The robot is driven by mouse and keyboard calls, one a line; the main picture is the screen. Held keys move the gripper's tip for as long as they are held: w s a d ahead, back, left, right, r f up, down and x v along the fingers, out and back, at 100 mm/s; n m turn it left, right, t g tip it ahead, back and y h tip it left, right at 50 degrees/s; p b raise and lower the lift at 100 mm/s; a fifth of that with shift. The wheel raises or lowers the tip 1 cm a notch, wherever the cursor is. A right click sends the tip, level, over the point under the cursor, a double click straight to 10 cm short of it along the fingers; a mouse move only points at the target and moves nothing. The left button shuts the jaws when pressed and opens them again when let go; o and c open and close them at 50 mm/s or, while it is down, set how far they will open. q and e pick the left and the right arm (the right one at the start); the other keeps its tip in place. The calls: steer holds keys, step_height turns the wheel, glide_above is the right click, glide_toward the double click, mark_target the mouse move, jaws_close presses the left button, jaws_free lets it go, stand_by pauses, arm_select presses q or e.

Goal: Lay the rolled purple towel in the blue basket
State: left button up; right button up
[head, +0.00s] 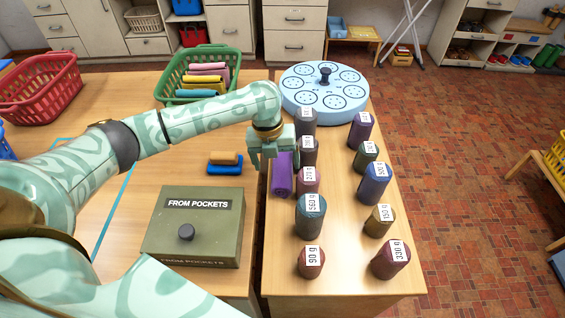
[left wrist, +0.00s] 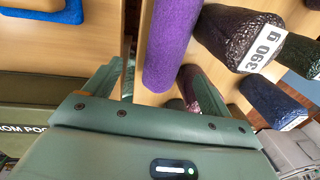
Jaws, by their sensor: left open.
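The rolled purple towel (head: 282,178) stands or lies at the left edge of the right-hand table, beside the weighted rolls. In the left wrist view it is the fuzzy purple roll (left wrist: 172,42), reaching down between the finger sides. My left gripper (head: 269,158) is open just above and beside the towel, partly covering it in the head view. In the left wrist view the fingers (left wrist: 158,88) are apart, with no clear grip on the towel. A blue basket (head: 6,148) shows only in part at the left edge of the head view. My right gripper is out of view.
Several labelled rolls (head: 310,216) stand close right of the towel. A blue round board (head: 325,92) lies behind. A green basket (head: 165,80) holds rolled towels; a red basket (head: 40,95) is far left.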

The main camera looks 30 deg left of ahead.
mark_target(280, 168)
arm_select(q)
steer(key=f, duration=0.1)
steer(key=f+b, duration=0.1)
steer(key=f, duration=0.1)
steer(key=w+f+b, duration=0.1)
steer(key=f, duration=0.1)
steer(key=shift+d+f, duration=0.1)
steer(key=shift+d, duration=0.3)
steer(key=c, duration=1.4)
steer(key=shift+o, duration=0.2)
